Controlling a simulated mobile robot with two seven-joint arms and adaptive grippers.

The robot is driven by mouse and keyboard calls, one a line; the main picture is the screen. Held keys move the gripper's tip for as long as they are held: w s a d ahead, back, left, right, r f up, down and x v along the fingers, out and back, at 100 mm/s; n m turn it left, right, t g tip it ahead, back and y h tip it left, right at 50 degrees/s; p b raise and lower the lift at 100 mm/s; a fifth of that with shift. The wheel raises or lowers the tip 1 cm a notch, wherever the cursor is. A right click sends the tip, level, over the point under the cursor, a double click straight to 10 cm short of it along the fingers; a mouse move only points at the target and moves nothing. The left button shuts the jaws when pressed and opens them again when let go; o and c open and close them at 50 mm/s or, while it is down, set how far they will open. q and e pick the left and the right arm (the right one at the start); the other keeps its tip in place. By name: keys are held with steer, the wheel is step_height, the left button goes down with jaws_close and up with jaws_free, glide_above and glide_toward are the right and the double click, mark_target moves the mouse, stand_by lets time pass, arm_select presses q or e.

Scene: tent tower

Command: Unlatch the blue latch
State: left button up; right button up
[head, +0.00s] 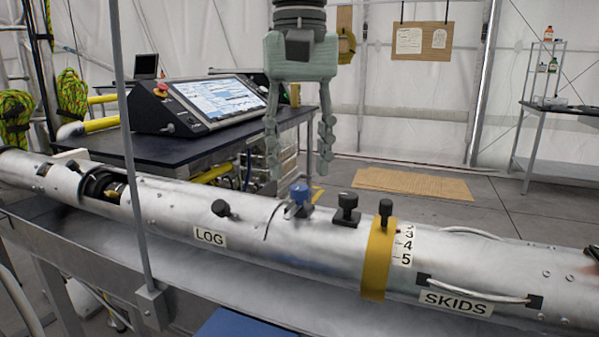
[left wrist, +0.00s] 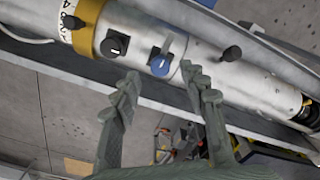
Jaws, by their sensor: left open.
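The blue latch (head: 300,193) is a blue knob with a grey metal lever, on top of a long silver tube (head: 150,205). In the left wrist view the blue latch (left wrist: 160,66) shows its round blue face, with the lever slanting across it. My left gripper (head: 298,172) points down above and apparently behind the latch, open and empty. In the left wrist view its fingertips (left wrist: 159,77) lie on either side of the latch; I cannot tell whether they touch it. My right gripper is not in view.
Black knobs (head: 345,209) and (head: 222,208) flank the latch on the tube. A yellow band (head: 378,260) circles the tube further right. A thin grey pole (head: 128,150) stands in front at left. A control console (head: 200,105) sits on a dark table behind.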

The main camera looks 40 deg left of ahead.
mark_target(299, 187)
arm_select(q)
step_height(299, 187, up, 9)
steer(key=shift+r, duration=0.15)
stand_by(0.6)
